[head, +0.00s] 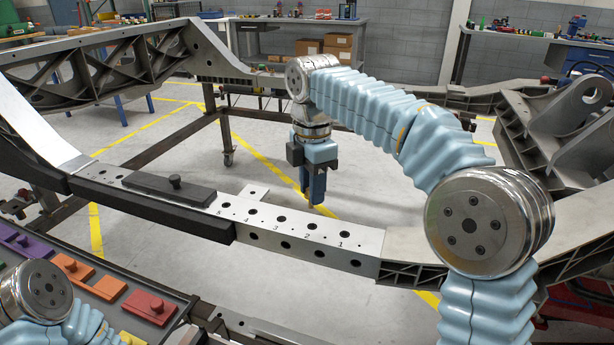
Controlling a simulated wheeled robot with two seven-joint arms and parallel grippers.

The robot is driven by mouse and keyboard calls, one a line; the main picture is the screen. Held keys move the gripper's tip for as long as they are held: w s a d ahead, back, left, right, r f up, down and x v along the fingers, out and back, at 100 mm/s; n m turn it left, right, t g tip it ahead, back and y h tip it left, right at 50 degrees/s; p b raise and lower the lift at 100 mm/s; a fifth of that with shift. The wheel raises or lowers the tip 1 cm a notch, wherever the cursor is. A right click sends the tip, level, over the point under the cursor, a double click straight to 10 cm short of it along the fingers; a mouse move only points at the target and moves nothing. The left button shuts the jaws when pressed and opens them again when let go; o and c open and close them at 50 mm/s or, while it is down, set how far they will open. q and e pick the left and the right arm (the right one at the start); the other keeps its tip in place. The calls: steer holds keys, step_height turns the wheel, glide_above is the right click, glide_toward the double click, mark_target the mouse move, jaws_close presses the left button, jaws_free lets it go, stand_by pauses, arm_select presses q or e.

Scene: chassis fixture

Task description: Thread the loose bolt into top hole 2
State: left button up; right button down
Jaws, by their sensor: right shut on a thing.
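The metal rail (365,245) crosses the middle of the head view, with a row of numbered holes in its top face. Top hole 2 (312,227) is a dark, open-looking round hole, second from the right in that row. My right gripper (314,200) points down beyond the rail's far edge, above and behind hole 2 in the picture. Its blue fingers are shut; what they hold is hidden between them, and the loose bolt cannot be made out. My left gripper is out of view; only part of the left arm shows at the lower left.
Coloured blocks (108,288) sit in a dark tray at the lower left. The frame's side beams rise at left and right. Open floor shows behind the rail.

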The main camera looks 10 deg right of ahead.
mark_target(313, 226)
steer(key=shift+f, duration=2)
steer(key=shift+d, duration=0.1)
steer(key=shift+f, duration=0.1)
steer(key=shift+f+b, duration=0.3)
steer(key=shift+f, duration=0.3)
steer(key=shift+f, duration=0.1)
steer(key=shift+f+b, duration=0.3)
steer(key=shift+f, duration=0.3)
